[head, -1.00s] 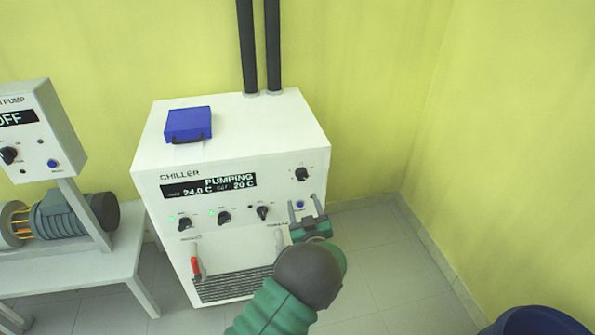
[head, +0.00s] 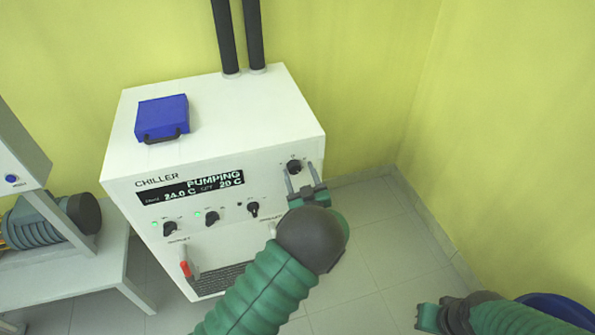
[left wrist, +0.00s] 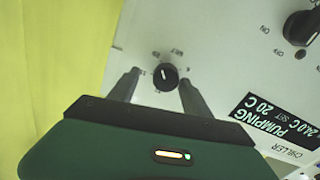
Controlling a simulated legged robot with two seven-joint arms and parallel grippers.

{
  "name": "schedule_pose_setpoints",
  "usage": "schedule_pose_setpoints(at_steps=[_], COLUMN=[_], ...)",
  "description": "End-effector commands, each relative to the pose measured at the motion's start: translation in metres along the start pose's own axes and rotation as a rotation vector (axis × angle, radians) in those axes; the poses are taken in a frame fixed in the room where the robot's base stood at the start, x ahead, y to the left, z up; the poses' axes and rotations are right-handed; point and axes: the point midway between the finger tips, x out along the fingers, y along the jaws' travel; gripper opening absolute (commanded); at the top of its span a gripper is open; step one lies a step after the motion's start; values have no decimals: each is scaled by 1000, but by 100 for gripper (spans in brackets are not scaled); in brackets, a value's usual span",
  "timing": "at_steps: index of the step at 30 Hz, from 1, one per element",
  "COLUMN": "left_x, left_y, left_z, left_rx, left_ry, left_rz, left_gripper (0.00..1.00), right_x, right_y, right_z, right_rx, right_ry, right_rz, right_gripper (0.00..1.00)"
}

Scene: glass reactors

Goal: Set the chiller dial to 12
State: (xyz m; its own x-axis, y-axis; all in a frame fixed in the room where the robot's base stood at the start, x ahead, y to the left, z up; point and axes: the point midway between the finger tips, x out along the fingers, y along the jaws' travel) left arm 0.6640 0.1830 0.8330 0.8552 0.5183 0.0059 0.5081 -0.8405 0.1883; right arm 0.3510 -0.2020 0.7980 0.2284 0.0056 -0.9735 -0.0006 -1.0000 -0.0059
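The white chiller (head: 150,183) stands against the yellow wall. Its display (head: 190,187) reads PUMPING, 24.0 C and SET 20 C. A black dial (head: 294,167) sits at the upper right of its front panel. In the left wrist view the dial (left wrist: 166,77) has a white pointer mark and small labels around it, too small to read surely. My left gripper (head: 300,180) is open, its fingers on either side of the dial with gaps visible in the left wrist view (left wrist: 160,85). My right gripper (head: 428,316) shows at the lower right, empty; its fingers are not clear.
Several other black knobs, including one by the display (head: 252,209), line the panel. A red-handled valve (head: 186,268) is below. A blue case (head: 162,118) lies on top, near two black pipes (head: 240,35). A bench (head: 80,265) stands left; a blue bin (head: 560,308) lower right.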

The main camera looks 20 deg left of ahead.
Motion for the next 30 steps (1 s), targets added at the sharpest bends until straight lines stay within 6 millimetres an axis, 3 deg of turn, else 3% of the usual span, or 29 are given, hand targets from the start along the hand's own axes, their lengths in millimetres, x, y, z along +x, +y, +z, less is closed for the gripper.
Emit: schedule_pose_setpoints(at_steps=[2,12,30], left_x=[2,4,4], left_y=[-4,-4,-5], left_z=[0,0,1], left_rx=[-1,-2,-68], left_ry=[-2,-1,4], left_rz=[-2,-3,-2], left_gripper=[45,1,0], right_x=[0,0,8], right_y=[0,0,0], right_z=[0,0,2], right_rx=[0,-1,-1], right_ry=[0,0,0], right_rz=[0,0,0], right_gripper=[0,0,0])
